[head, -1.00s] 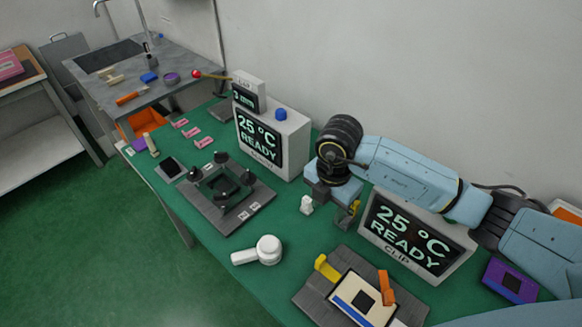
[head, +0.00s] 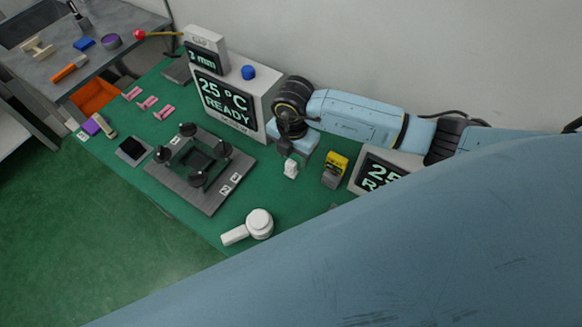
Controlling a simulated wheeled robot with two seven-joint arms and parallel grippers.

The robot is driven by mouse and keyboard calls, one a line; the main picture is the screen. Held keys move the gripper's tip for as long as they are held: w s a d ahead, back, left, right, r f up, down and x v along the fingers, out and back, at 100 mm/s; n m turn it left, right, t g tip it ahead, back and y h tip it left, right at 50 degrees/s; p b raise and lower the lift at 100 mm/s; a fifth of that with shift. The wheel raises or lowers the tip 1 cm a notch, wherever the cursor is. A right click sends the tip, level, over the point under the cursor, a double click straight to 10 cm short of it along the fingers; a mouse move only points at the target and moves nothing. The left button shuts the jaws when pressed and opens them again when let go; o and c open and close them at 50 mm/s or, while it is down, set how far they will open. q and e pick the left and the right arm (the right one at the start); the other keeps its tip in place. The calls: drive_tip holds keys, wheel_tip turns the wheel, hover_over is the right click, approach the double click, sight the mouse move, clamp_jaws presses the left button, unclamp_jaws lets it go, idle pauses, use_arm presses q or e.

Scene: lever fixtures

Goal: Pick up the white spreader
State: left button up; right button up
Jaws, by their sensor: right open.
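A small white upright piece (head: 291,168) stands on the green bench just below my right gripper (head: 292,153). A larger white tool (head: 250,228) with a round head and a short handle lies nearer the bench's front edge. I cannot tell for certain which of the two is the spreader. My right gripper is open, pointing down over the small white piece; its fingertips are small and partly hidden, so contact is unclear. My left gripper is not in view.
A grey fixture with black knobs (head: 201,172) stands left of the gripper. A yellow-and-grey block (head: 335,170) is to the right. My own blue arm link covers the lower right.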

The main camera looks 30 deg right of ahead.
sight(291, 163)
drive_tip(key=f, duration=0.4)
drive_tip(key=shift+w+a+f, duration=0.1)
drive_tip(key=shift+w+f, duration=0.15)
drive_tip(key=shift+f, duration=0.15)
drive_tip(key=c, duration=1.1)
drive_tip(key=shift+o, duration=0.2)
wheel_tip(291, 163, up, 10)
drive_tip(key=shift+r, duration=0.1)
drive_tip(key=o, duration=0.4)
drive_tip(key=c, duration=0.3)
